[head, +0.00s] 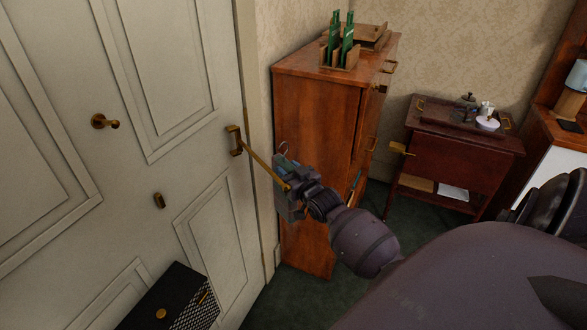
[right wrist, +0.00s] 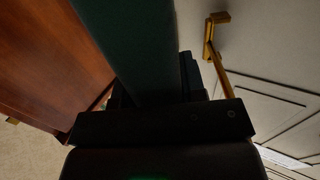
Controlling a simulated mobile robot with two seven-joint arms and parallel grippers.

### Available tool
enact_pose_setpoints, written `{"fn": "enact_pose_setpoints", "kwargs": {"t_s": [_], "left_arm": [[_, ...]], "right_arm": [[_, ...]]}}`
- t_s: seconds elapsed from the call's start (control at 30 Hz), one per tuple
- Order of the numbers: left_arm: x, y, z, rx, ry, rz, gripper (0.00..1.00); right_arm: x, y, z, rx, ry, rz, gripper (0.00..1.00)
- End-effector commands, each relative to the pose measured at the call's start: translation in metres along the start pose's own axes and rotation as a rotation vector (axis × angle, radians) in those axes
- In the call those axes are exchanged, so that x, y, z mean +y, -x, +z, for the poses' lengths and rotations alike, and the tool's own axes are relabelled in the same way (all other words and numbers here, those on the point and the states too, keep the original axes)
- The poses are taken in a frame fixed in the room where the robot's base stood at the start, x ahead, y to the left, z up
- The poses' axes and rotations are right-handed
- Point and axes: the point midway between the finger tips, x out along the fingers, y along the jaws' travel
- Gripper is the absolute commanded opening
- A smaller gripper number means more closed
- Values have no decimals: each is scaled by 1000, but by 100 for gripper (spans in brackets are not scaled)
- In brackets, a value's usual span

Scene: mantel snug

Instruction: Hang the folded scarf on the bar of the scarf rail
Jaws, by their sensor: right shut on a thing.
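The scarf rail (head: 262,166) is a brass bar that sticks out from a bracket near the right edge of the white panelled door. It also shows in the right wrist view (right wrist: 215,52). My right gripper (head: 289,193) is beside the bar's free end and is shut on the folded scarf, a dark green strip in the right wrist view (right wrist: 135,45). In that view the bar is to the right of the scarf, with a gap between them. In the head view the gripper mostly hides the scarf. My left gripper is not in view.
A tall wooden cabinet (head: 313,100) stands close behind my right gripper, with green bottles in a holder (head: 340,55) on top. A small wooden cart (head: 447,160) is further right. A dark box (head: 165,295) is at the bottom left. A brass knob (head: 105,121) is on the door.

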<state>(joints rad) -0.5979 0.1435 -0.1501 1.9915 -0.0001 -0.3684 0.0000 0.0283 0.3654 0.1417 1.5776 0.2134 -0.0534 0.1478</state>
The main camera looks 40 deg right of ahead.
Motion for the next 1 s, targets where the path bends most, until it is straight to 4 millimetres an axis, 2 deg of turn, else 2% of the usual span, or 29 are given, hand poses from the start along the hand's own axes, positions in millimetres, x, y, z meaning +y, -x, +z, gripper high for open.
{"fn": "enact_pose_setpoints", "kwargs": {"t_s": [1.0], "left_arm": [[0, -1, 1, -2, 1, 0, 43]], "right_arm": [[-66, 0, 0, 0, -3, 0, 0]]}}
